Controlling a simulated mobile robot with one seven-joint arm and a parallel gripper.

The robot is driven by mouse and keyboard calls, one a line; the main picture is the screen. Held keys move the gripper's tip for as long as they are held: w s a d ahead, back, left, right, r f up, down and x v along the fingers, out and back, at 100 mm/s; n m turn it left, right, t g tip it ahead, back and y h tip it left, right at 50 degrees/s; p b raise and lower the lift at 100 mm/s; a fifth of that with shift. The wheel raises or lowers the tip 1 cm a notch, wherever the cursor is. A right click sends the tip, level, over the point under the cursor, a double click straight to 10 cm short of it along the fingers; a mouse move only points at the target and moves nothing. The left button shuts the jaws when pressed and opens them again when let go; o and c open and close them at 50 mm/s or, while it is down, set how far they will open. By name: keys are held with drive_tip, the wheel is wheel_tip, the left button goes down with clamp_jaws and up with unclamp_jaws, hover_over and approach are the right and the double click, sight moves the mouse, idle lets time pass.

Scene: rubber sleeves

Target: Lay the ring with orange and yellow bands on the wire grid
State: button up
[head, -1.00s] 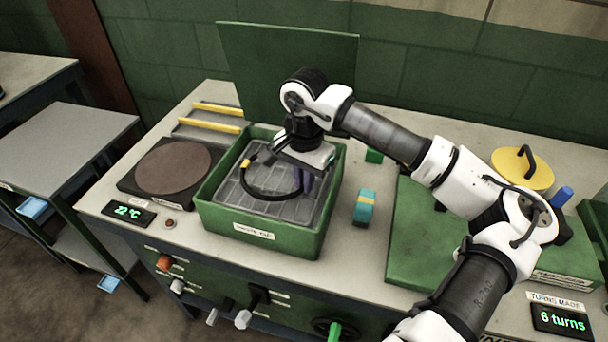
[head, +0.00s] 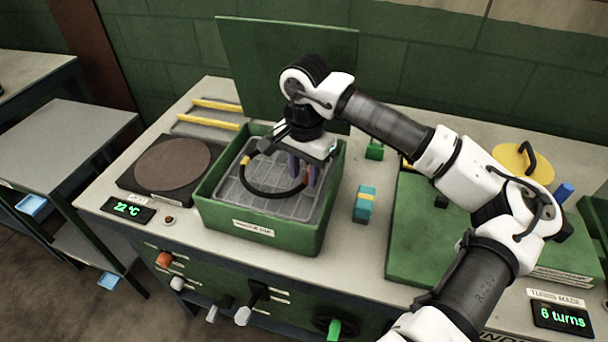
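The black ring (head: 262,192) is in the green box, over the wire grid (head: 296,207), and looks to lie flat on it. Its yellow band (head: 245,160) is at the upper left, and a small orange patch (head: 306,177) shows at the right, by my fingers. My gripper (head: 303,172) points down into the box at the ring's right side. Its two purple fingers stand apart, one on each side of the ring, with a gap between them. The gripper body hides the ring's far part.
The green box (head: 285,238) has raised walls and an open lid (head: 290,65) standing behind it. A dark round plate (head: 172,166) is to the left.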

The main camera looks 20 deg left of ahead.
wheel_tip(320, 180, up, 11)
drive_tip(key=b, duration=0.2)
drive_tip(key=shift+f+b, duration=0.15)
drive_tip(key=shift+b, duration=0.15)
drive_tip(key=shift+o, duration=0.2)
